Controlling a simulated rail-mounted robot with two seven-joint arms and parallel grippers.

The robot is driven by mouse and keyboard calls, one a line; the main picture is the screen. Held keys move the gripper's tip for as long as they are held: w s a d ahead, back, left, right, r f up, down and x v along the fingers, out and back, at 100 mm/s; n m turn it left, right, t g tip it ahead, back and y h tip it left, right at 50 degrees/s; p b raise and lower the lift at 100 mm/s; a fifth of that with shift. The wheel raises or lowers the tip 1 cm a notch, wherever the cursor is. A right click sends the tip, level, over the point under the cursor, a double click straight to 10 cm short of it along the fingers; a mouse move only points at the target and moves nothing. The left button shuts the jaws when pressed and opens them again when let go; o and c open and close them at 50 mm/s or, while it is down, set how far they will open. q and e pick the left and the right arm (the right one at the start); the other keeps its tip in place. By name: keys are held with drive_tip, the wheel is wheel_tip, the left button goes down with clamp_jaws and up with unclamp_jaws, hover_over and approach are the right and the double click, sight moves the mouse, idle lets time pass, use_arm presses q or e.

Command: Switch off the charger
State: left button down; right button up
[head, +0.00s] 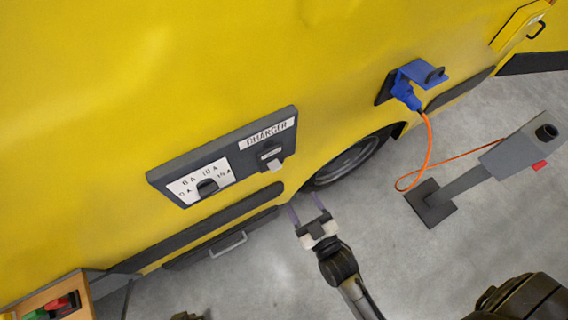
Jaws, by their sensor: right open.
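The charger panel (222,156) is a grey box on the side of the yellow vehicle, labelled CHARGER. A dark rotary knob (207,187) sits on its white dial plate at the left. A switch with a light grey lever (274,164) sits under the label at the right. My right gripper (307,208) is open and empty, below and to the right of the switch, apart from the panel. The exact position of the switch is too small to tell. My left gripper is not in view.
A blue plug (406,93) sits in a socket on the vehicle, its orange cable (427,150) running to a grey post (470,172) at the right. A wheel (345,162) is behind my gripper. A wooden box (62,298) with red and green parts stands lower left.

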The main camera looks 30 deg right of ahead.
drive_tip(key=f+m+g, duration=0.1)
drive_tip(key=f+m, duration=0.1)
drive_tip(key=m, duration=0.1)
approach(274, 162)
drive_tip(key=w, duration=0.8)
drive_tip(key=shift+w+a+r+p, duration=0.1)
drive_tip(key=shift+r+p, duration=0.2)
